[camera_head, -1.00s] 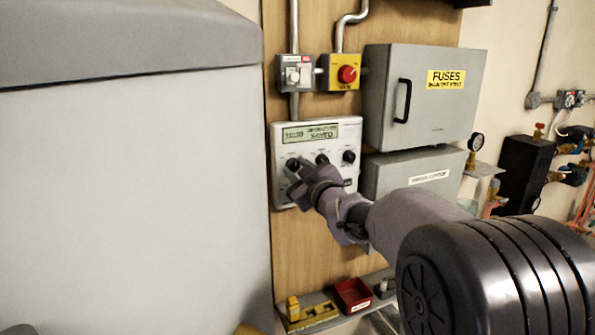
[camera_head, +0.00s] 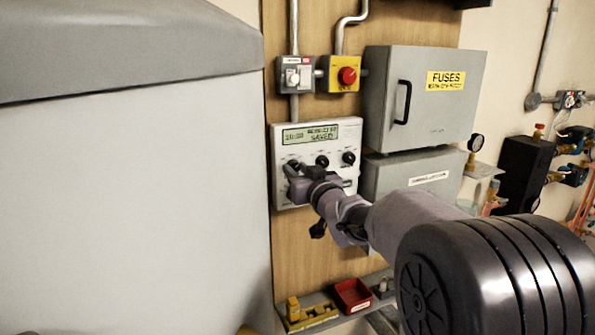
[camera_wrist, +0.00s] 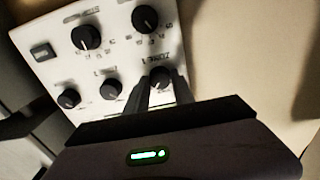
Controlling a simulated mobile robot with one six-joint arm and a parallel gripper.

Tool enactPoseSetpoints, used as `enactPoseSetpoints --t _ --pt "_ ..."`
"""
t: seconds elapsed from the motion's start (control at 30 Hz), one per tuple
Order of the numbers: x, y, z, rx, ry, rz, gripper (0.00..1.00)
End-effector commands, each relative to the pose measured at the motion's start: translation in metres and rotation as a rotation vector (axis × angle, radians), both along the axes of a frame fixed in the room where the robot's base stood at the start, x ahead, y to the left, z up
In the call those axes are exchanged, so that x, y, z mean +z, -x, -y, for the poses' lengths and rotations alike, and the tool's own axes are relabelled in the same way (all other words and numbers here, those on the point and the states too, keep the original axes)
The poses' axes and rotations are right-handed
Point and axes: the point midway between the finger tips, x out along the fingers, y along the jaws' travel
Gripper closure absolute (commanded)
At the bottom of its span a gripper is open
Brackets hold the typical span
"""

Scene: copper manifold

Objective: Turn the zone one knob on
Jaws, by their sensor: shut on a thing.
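The zone one knob (camera_wrist: 160,75) is a small black dial on a white control panel (camera_head: 315,194). In the wrist view the label "ZONE 1" stands beside it and the lettering is upside down. My gripper (camera_wrist: 161,88) has its two dark fingers on either side of this knob and is shut on it. In the body camera view my gripper (camera_head: 290,172) reaches the left end of the panel's knob row and partly covers the panel. The panel's display (camera_head: 309,134) is lit and seems to read "SAVED". I cannot tell the knob's exact setting.
Other black knobs, such as the right one (camera_head: 348,157), sit close by on the panel. Above are a switch box (camera_head: 294,75) and a yellow box with a red knob (camera_head: 347,75). A grey fuse cabinet (camera_head: 428,120) is at right, and a large grey casing (camera_head: 130,190) at left.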

Motion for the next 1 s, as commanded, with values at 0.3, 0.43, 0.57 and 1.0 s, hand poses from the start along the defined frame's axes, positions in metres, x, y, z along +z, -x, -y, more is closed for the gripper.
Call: enactPoseSetpoints --t 0.3,0.43,0.57,1.0 --pt "0.001 0.000 0.000 0.000 -0.005 0.001 1.00" --pt "0.001 0.000 0.000 0.000 -0.005 0.001 0.65" --pt "0.001 0.000 0.000 0.000 -0.004 0.000 0.48" --pt "0.002 0.024 0.011 -0.001 -0.004 -0.001 0.48"
